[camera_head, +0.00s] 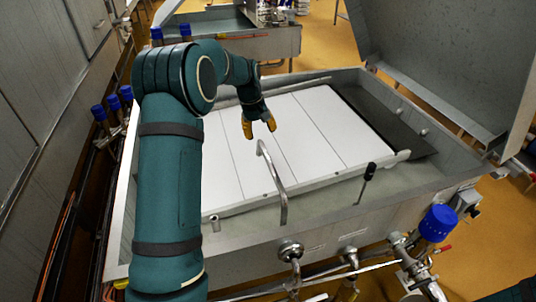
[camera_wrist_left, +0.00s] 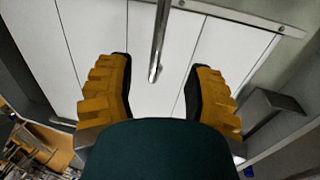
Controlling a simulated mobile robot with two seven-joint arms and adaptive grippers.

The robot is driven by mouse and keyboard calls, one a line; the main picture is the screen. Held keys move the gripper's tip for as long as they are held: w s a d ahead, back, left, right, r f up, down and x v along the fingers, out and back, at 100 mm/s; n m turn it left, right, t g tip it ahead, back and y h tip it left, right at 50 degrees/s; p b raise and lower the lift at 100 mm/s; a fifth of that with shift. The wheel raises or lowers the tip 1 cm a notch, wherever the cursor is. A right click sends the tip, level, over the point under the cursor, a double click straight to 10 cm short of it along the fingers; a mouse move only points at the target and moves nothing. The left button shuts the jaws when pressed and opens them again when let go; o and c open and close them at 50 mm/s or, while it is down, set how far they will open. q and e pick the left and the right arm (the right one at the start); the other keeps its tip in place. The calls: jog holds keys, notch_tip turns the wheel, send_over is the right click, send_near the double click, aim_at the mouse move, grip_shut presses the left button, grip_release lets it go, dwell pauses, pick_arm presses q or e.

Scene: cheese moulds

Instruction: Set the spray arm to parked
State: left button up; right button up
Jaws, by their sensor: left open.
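The spray arm (camera_head: 278,182) is a thin bent metal tube rising from the front of the vat, its free end over the white boards. In the left wrist view the tube (camera_wrist_left: 160,38) comes in from the top, and its tip lies between my finger pads in the picture. My left gripper (camera_head: 259,128) is open, above the boards and just beyond the tube's free end. Its yellow ribbed fingers (camera_wrist_left: 157,88) stand apart on both sides of the tube, with no visible grip on it. My right gripper is not in view.
White boards (camera_head: 310,130) cover most of the metal vat (camera_head: 420,172). A black-handled lever (camera_head: 368,175) stands at the front right. Pipes and a blue-capped valve (camera_head: 438,223) are along the front. A raised metal lid (camera_head: 440,60) stands at the right.

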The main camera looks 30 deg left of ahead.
aim_at(268, 159)
pick_arm(q)
jog(key=f+b, duration=0.1)
jog(key=f, duration=0.3)
jog(key=w+d+f+b, duration=0.1)
jog(key=f, duration=0.4)
jog(key=d+f, duration=0.1)
jog(key=f, duration=0.3)
jog(key=shift+w+f+b, duration=0.2)
jog(key=shift+w+b, duration=0.2)
grip_shut()
